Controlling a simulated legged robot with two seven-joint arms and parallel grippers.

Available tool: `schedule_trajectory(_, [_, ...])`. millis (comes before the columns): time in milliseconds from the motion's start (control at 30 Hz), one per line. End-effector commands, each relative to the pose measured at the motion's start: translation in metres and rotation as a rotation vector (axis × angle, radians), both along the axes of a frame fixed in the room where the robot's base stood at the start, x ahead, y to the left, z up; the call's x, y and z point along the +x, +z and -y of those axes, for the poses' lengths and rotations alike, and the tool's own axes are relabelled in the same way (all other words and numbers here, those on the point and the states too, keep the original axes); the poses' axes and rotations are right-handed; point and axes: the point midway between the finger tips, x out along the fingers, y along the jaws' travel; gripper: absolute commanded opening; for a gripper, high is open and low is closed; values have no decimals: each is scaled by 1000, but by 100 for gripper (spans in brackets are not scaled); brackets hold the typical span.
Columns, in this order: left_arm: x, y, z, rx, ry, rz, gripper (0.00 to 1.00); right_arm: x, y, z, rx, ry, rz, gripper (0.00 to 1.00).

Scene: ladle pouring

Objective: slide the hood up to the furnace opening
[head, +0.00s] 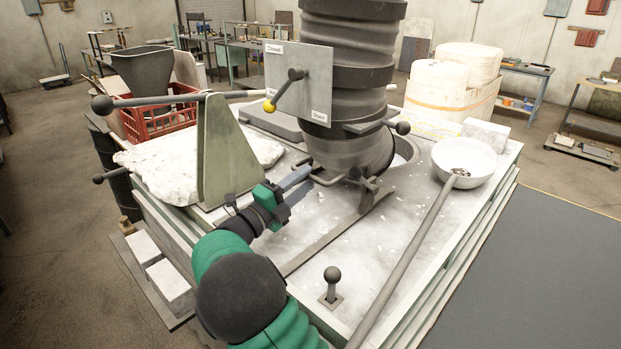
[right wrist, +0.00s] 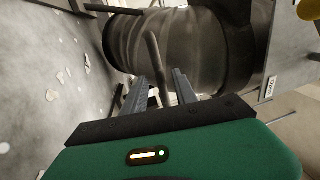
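The hood (head: 345,140) is a dark grey ribbed duct whose curved lower end sits low over the furnace top (head: 420,225). My right gripper (head: 308,178) is just left of the hood's lower end, by a thin bar handle (head: 328,181). In the right wrist view, the hood (right wrist: 180,42) fills the upper middle. The fingers (right wrist: 158,82) are apart, with a grey rod (right wrist: 155,55) extending into the space between them. I see no firm grip on it. My left gripper is not in view.
A ladle (head: 465,160) rests at the right, its long handle running to the front. A lever (head: 332,280) stands at the front. A sign plate (head: 300,80) with a yellow-tipped lever hangs left of the duct. An upright plate (head: 228,150) stands left of my gripper.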

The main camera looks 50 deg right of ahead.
Motion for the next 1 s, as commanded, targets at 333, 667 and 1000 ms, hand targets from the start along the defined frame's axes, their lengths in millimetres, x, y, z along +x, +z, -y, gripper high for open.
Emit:
schedule_trajectory(333, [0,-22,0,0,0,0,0,12,-25,-97,4,3,-1,34])
schedule_trajectory(667, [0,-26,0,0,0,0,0,15,-29,-131,4,-2,-1,34])
schedule_trajectory(1000, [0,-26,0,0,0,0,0,15,-29,-130,4,-2,-1,34])
